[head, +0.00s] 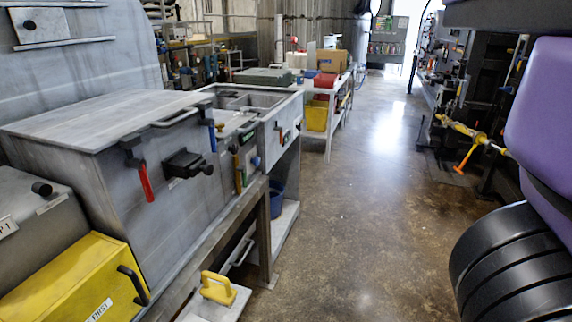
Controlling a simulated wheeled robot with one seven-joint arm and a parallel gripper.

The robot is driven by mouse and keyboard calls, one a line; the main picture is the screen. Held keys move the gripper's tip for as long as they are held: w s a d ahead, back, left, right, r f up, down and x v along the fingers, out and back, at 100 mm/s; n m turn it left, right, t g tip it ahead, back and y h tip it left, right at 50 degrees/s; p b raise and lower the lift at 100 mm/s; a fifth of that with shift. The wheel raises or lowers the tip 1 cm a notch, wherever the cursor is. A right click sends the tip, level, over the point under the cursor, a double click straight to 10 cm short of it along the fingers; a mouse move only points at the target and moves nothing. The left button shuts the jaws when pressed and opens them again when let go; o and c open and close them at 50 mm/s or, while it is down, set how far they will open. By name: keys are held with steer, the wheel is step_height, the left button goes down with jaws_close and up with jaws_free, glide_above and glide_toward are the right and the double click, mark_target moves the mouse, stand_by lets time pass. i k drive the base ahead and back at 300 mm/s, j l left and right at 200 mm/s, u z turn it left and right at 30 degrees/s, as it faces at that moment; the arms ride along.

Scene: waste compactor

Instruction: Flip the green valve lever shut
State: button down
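Several small levers hang on the front of the grey metal compactor (105,190) at the left. My gripper is not in view; only purple and black parts of my arm show at the right edge, well apart from the levers.
A yellow box (75,285) with a black handle is at lower left. A yellow handle (218,288) sits on a low grey lid at the bottom. A white table (335,112) with bins stands behind. The concrete floor (365,190) in the middle is clear. Racks with an orange-handled pipe stand right.

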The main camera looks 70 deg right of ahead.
mark_target(241, 168)
steer(key=z, duration=1.3)
